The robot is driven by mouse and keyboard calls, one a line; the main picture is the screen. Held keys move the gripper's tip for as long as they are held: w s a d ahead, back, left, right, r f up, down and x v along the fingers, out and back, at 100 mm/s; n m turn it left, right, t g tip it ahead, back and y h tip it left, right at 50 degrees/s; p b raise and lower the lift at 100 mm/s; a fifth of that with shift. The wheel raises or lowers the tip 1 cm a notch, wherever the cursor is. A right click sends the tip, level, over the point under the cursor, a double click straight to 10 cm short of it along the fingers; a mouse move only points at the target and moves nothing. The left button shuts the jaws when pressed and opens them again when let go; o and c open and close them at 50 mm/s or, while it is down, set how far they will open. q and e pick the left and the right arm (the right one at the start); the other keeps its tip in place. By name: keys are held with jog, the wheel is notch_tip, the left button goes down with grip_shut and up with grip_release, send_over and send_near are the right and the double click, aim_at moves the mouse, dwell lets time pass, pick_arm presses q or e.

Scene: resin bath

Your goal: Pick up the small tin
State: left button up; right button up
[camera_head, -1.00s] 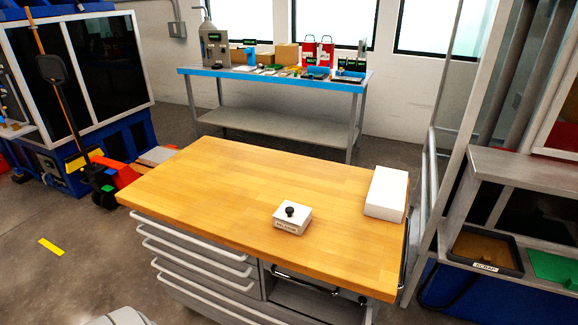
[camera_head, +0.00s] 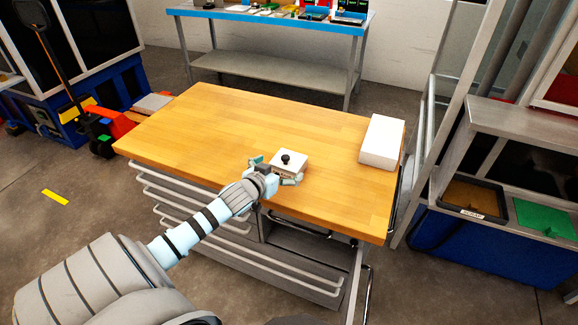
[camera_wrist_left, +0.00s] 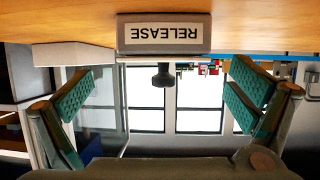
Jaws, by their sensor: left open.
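My right gripper is not in view.
A larger white block (camera_head: 382,140) stands on the tabletop to the right of the tin. The tabletop left of and behind the tin is clear. A blue-edged bench (camera_head: 270,22) with several items stands at the back. A SCRAP tray (camera_head: 474,196) is at the right.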

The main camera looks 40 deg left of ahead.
aim_at(285, 165)
pick_arm(q)
jog(key=shift+x, duration=1.15)
jog(key=b+x, duration=0.1)
jog(key=x, duration=0.1)
jog(key=b+x, duration=0.1)
jog(key=x, duration=0.1)
jog(key=shift+s+a+f+b, duration=0.1)
jog(key=shift+a+f+b, duration=0.15)
jog(key=shift+b, duration=0.1)
jog(key=shift+w, duration=0.25)
jog(key=shift+s+r, duration=0.1)
jog(key=c, duration=2)
jog(key=shift+o, duration=0.2)
jog(key=shift+r, duration=0.1)
